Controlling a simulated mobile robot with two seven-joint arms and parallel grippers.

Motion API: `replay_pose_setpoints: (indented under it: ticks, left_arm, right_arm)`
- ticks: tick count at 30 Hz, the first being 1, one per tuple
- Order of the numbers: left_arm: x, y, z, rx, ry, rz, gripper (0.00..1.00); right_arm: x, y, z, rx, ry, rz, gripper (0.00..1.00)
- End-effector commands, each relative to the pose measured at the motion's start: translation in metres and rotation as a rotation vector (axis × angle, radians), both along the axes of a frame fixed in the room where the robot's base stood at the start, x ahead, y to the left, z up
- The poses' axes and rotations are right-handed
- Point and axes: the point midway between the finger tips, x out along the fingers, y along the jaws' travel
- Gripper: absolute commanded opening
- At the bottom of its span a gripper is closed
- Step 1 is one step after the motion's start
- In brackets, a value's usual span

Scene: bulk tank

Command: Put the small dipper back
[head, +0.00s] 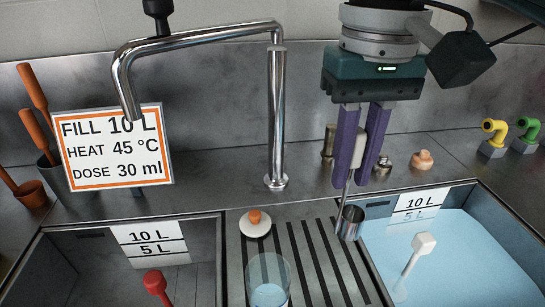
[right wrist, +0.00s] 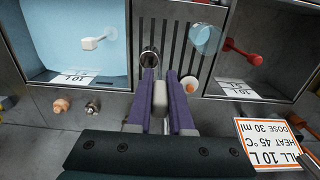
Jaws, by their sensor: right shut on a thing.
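The small dipper has a grey grip, a thin metal rod and a small metal cup (head: 350,222). My right gripper (head: 362,178) has purple fingers and is shut on the dipper's grip (head: 359,148), pointing down. The dipper hangs nearly upright, its cup low over the right part of the slotted drainboard (head: 310,262), beside the right tank. I cannot tell whether the cup touches the board. In the right wrist view the grip (right wrist: 159,95) sits between the fingers, with the cup (right wrist: 149,59) beyond them. My left gripper is not in view.
A clear beaker (head: 268,274) with blue liquid and an orange-knobbed white disc (head: 255,223) stand left of the dipper. The right tank holds pale blue liquid (head: 460,255). A tall faucet (head: 277,120) rises behind. Small metal fittings (head: 384,165) line the back ledge.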

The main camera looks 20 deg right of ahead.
Motion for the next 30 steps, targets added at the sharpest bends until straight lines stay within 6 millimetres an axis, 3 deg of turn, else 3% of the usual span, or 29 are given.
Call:
replay_pose_setpoints:
  ticks: [3,6,11,18,30]
  left_arm:
    - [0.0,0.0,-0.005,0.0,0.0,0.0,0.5]
    - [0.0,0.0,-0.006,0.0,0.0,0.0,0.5]
    - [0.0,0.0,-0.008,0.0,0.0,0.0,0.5]
    - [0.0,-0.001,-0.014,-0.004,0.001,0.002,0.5]
    - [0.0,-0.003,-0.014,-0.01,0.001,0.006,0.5]
  right_arm:
    - [-0.001,0.0,-0.034,0.0,0.004,-0.001,0.0]
    - [-0.001,0.0,-0.052,-0.001,0.002,0.0,0.0]
    - [0.0,0.0,-0.066,0.0,0.0,0.0,0.0]
    - [0.0,0.0,-0.101,-0.001,0.001,0.0,0.0]
    - [0.0,0.0,-0.108,0.0,-0.001,0.001,0.0]
